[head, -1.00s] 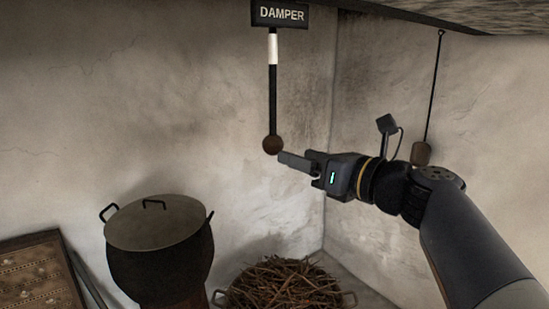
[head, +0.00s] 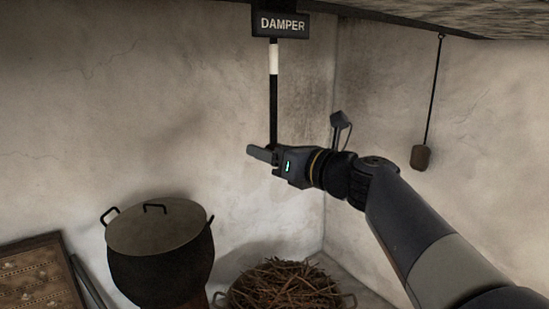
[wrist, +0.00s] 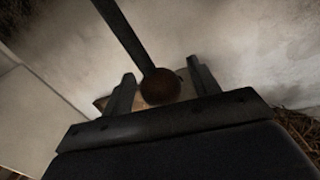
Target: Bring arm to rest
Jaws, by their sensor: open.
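My gripper (head: 262,154) is in front of the lower end of the damper rod (head: 274,105), a black bar with a white band hanging below the DAMPER sign (head: 282,24). In the head view the gripper hides the rod's round brown knob. In the wrist view the knob (wrist: 160,87) shows between the two spread fingers of my gripper (wrist: 164,86), with the rod (wrist: 128,38) running up and left from it. The gripper is open and holds nothing. I cannot tell whether a finger touches the knob.
A lidded black pot (head: 160,258) stands at the lower left, beside a wooden panel (head: 30,275). A basket of twigs (head: 285,288) sits below my arm. A brown weight (head: 421,157) hangs on a cord at the right wall. The air above the pot is clear.

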